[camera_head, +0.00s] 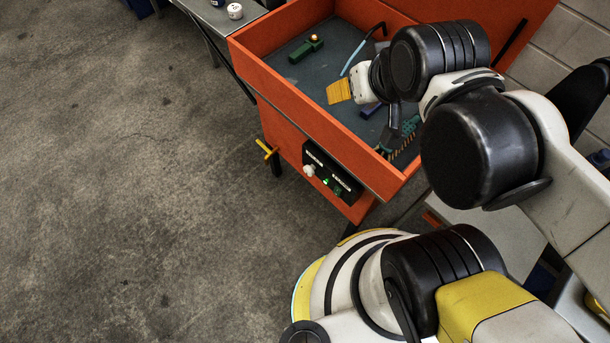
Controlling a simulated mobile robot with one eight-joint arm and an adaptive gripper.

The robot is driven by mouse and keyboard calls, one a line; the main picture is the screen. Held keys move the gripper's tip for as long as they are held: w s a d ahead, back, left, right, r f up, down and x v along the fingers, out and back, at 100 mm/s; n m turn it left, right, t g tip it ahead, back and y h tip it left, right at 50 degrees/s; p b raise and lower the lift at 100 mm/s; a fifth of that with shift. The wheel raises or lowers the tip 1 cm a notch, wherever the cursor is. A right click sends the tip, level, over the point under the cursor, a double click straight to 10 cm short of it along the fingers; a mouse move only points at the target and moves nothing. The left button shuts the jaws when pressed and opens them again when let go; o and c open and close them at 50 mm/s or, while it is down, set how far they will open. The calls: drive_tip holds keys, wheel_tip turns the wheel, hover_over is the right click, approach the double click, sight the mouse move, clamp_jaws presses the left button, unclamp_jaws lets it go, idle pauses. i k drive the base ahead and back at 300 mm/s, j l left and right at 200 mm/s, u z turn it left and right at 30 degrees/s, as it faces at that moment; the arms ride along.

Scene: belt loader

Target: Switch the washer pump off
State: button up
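The washer is an orange open-topped basin (290,98) with a grey floor. A black control panel (333,172) is on its front face. The panel carries a pale round knob (309,170), a small lit green light (326,181) and a dark green control (337,188), with white labels too small to read. A yellow handle (266,149) sticks out left of the panel. My gripper (391,140) appears as dark parts below my wrist, over the basin's right part and apart from the panel. Its fingers are partly hidden, so its opening is unclear.
In the basin are a green part with a yellow top (306,48), a light blue hose (357,54), a blue item (371,109) and a bristled item (406,147). A yellow ribbed piece (340,92) shows near my wrist. The floor (140,180) left is clear.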

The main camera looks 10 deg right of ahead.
sight(337, 192)
drive_tip(key=k+l, duration=0.3)
drive_tip(key=k, duration=0.25)
drive_tip(key=k+l+z, duration=0.15)
drive_tip(key=k+l, duration=0.15)
drive_tip(key=k, duration=0.25)
